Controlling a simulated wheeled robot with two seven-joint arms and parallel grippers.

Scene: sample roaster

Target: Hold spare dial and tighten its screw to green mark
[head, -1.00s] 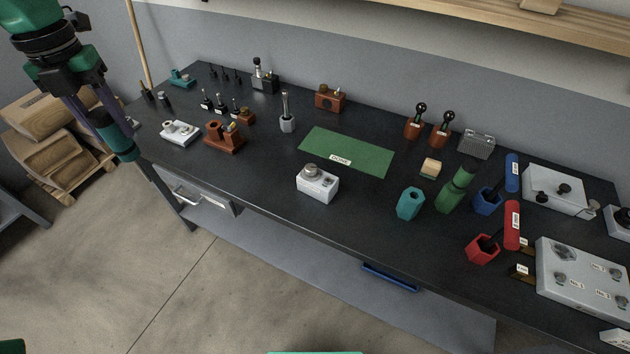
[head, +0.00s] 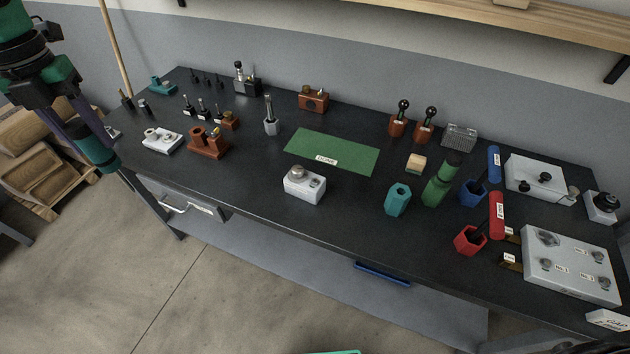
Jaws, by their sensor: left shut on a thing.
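My left gripper (head: 85,143) hangs at the left, beyond the bench's left end, shut on a teal cylindrical tool handle (head: 101,158). The lower part of the tool cannot be made out. A white block with a round grey dial on top (head: 304,187) stands near the bench's front edge, well right of the gripper. Another white block with small metal parts (head: 162,142) lies near the left end, closer to the gripper. I cannot tell which of them carries the spare dial. No screw or green mark is readable. My right gripper is not in view.
A green mat (head: 335,150) lies bare in mid-bench. A teal hexagonal holder (head: 398,201) stands with an open top. A grey dial panel (head: 570,275) is at right; brown stands (head: 209,146) at left.

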